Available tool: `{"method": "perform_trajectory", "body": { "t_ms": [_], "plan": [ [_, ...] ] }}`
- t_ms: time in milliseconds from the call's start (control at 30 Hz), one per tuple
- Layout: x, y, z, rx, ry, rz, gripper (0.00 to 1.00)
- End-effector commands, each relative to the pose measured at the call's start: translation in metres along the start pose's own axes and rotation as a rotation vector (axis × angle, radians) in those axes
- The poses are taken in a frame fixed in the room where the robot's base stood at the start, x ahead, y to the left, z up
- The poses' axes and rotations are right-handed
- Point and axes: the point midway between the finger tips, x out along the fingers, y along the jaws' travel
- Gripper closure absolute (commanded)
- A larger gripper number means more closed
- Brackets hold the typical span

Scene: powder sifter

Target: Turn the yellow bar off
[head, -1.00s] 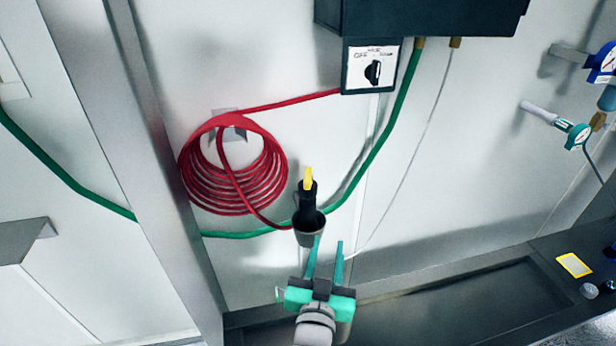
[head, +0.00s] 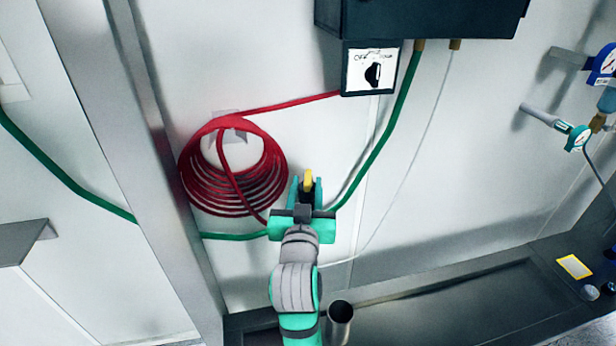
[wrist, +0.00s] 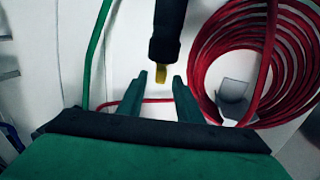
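The yellow bar (head: 308,181) sticks up from the end of a black handle in the head view. In the wrist view the yellow bar (wrist: 161,74) hangs at the end of the black handle (wrist: 168,30), between the two fingertips in the picture. My gripper (head: 306,190) is open, with one finger on each side of the bar in the head view. In the wrist view my gripper (wrist: 160,80) shows a gap between its fingers; I cannot tell whether either touches the bar. The lower part of the handle is hidden behind my gripper in the head view.
A red coiled hose (head: 230,170) hangs on the wall close to my gripper's left. A green hose (head: 385,140) runs down behind. A dark box with a switch panel (head: 371,72) is above right. A grey cup (head: 340,320) stands at the trough (head: 455,310) below.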

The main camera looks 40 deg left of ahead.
Motion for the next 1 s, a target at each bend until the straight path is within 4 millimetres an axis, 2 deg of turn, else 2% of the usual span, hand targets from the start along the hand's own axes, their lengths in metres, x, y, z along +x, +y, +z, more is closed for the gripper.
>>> {"method": "perform_trajectory", "body": {
  "t_ms": [100,300,667,800,1000],
  "plan": [
    [0.019,0.000,0.000,0.000,0.000,0.000,0.68],
    [0.038,0.000,0.000,0.000,-0.001,0.000,0.68],
    [0.043,0.000,0.000,0.001,0.000,0.000,0.68],
    [0.042,0.000,0.000,0.001,0.000,0.000,0.99],
    [0.042,0.000,0.000,0.001,0.000,-0.001,1.00]
  ]
}}
